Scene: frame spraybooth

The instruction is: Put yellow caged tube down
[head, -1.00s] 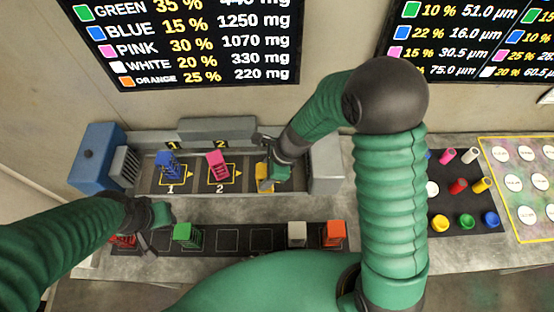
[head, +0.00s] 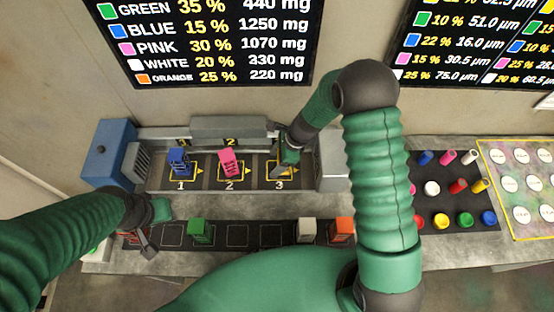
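I cannot clearly make out the yellow caged tube now; at the square marked 3 (head: 280,185) I see only yellow outline marks and my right gripper (head: 281,167). The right gripper hangs over that square, fingers pointing down, and its own body may hide the tube. Whether its fingers are apart or closed is too small to tell. A blue caged tube (head: 180,161) stands at square 1 and a pink caged tube (head: 229,162) at square 2. My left gripper (head: 150,232) is at the left end of the front rack, next to a partly hidden red caged tube (head: 133,238).
The front black rack (head: 239,236) holds a green caged tube (head: 201,230), a white one (head: 306,230) and an orange one (head: 342,230), with empty squares between. A blue machine (head: 110,155) stands left of the numbered squares. Several coloured caps and tubes lie at right.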

